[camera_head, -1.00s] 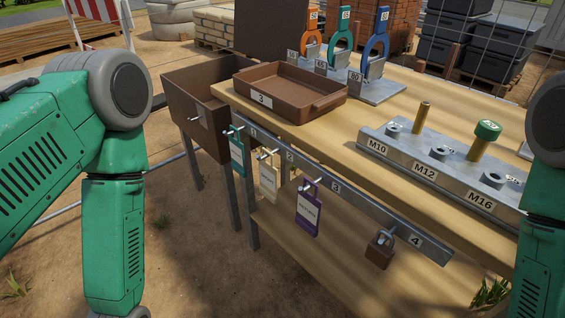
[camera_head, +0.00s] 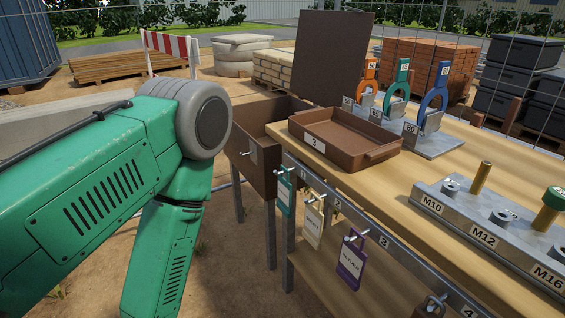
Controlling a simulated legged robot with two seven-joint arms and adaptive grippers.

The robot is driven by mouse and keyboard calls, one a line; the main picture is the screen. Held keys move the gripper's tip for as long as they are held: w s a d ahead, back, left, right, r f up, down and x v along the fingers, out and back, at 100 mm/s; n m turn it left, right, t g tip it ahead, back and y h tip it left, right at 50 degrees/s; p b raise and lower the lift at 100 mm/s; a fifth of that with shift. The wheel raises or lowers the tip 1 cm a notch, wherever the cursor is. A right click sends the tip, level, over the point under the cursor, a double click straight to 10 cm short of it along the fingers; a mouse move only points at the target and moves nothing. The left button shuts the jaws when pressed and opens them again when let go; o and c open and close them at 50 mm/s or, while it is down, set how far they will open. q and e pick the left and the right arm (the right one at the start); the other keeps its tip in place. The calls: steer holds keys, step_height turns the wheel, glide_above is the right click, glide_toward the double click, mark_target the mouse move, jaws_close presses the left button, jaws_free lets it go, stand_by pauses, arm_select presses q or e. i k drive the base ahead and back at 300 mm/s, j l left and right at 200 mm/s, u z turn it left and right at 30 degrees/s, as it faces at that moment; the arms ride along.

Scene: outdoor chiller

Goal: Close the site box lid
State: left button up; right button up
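The site box (camera_head: 249,155) is a brown open box on metal legs, at the left end of the workbench. Its lid (camera_head: 328,56) is a brown panel standing upright at the back of the box, so the box is open. A small light handle or latch shows on the box's front face. My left arm comes in from the left, in front of and to the left of the box. Its gripper is below the picture's edge. My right gripper is not in the picture.
The workbench (camera_head: 405,199) holds a brown tray (camera_head: 345,139) marked 3, numbered coloured shackles (camera_head: 433,97) and a metal block (camera_head: 485,228) with bolts. Tags (camera_head: 351,262) and a padlock (camera_head: 429,307) hang from the front rail. Open ground lies left of the box.

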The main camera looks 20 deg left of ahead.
mark_target(331, 47)
steer(key=k, duration=0.5)
steer(key=k+z, duration=0.15)
steer(key=z, duration=1.2)
steer(key=j+z, duration=0.4)
steer(key=k+j+z, duration=0.1)
steer(key=j+z, duration=0.35)
steer(key=k+j+z, duration=0.15)
steer(key=j+z, duration=0.25)
steer(key=j, duration=0.15)
steer(key=k+j, duration=0.15)
steer(key=j, duration=0.2)
steer(key=k+j, duration=0.15)
steer(key=j, duration=0.25)
steer(key=k+j, duration=0.15)
steer(key=j, duration=0.2)
steer(key=k+j, duration=0.15)
steer(key=j, duration=0.2)
steer(key=k+j, duration=0.15)
steer(key=j, duration=0.2)
steer(key=k+j, duration=0.15)
steer(key=j, duration=0.25)
steer(key=k+j, duration=0.15)
steer(key=j, duration=0.2)
